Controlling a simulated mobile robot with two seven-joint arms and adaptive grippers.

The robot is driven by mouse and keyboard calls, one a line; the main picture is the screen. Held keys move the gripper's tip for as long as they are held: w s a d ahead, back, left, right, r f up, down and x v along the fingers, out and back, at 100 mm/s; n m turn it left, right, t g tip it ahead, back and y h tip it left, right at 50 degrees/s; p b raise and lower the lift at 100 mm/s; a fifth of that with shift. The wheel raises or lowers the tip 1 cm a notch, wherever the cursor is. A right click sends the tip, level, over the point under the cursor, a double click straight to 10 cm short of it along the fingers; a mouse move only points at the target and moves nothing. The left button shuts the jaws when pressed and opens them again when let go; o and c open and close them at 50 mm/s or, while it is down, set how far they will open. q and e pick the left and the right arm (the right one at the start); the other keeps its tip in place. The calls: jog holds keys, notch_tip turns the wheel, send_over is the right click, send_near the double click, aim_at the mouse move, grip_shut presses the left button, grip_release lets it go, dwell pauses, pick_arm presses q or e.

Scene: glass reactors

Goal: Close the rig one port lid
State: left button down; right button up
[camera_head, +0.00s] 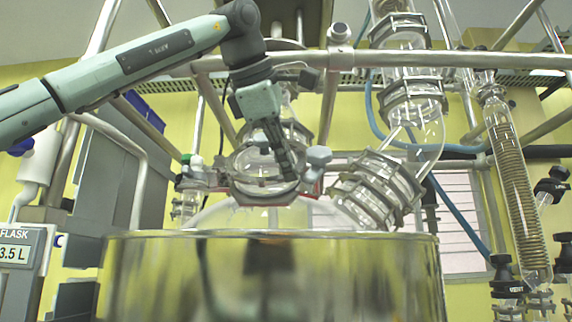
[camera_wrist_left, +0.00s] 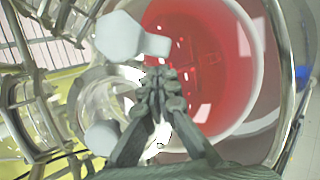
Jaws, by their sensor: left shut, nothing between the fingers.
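My left gripper (camera_head: 288,172) reaches down from the upper left, its dark fingers shut and empty in front of the glass neck on top of the rig's flask (camera_head: 345,215). In the left wrist view the closed fingertips (camera_wrist_left: 160,80) sit over the edge of a round opening with red inside (camera_wrist_left: 205,65). A pale grey knob (camera_head: 318,157) stands just right of the fingertips; a similar grey piece shows in the left wrist view (camera_wrist_left: 118,37). I cannot tell for certain which part is the port lid or how far open it is. My right gripper is not in view.
A shiny steel bath (camera_head: 270,285) surrounds the flask below. Clamped glass joints (camera_head: 378,188) and a coiled condenser (camera_head: 515,185) stand to the right. A horizontal steel rail (camera_head: 440,59) crosses above. A display reading 3.5 L (camera_head: 18,255) is at the left.

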pick_arm(q)
jog(key=v, duration=1.2)
